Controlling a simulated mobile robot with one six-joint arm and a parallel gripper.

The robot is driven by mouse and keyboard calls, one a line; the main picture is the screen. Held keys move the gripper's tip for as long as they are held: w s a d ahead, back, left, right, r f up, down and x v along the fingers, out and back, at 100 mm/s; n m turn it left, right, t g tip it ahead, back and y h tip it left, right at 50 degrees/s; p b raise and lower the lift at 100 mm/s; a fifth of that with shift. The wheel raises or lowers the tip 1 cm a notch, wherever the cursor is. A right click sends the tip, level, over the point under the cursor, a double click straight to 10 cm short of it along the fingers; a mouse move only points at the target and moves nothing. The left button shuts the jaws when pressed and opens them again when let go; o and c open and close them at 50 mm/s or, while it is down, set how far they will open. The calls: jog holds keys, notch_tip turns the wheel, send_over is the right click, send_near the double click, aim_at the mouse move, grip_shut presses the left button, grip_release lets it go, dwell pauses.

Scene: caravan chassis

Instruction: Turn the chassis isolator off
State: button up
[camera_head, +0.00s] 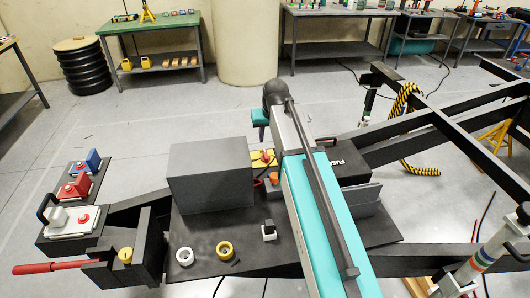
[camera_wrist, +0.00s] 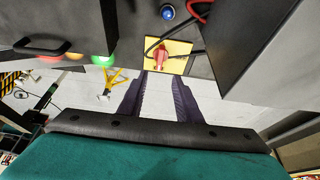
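The chassis isolator looks like a red switch handle (camera_wrist: 161,56) on a yellow plate (camera_wrist: 178,48) in the wrist view. The plate also shows in the head view (camera_head: 258,165), beside the large grey box and partly hidden by my arm. My gripper (camera_wrist: 162,78) has its two dark fingers apart, with pale floor visible between them. In the wrist view the fingertips point toward the red handle, which appears just beyond them and in line with the gap. No contact is visible. The handle's exact switch position is hard to tell.
A large grey box (camera_head: 210,176) stands left of the isolator. A black fuse box (camera_head: 345,165) is to the right. Dark cables (camera_wrist: 152,42) run near the yellow plate. A blue knob (camera_wrist: 167,12) and a green button (camera_wrist: 103,60) are nearby.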

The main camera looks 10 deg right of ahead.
aim_at(266, 154)
jog(key=shift+w+f, duration=0.1)
jog(key=shift+f, duration=0.1)
jog(key=shift+p+x, duration=1.5)
jog(key=shift+x, duration=5.2)
grip_shut()
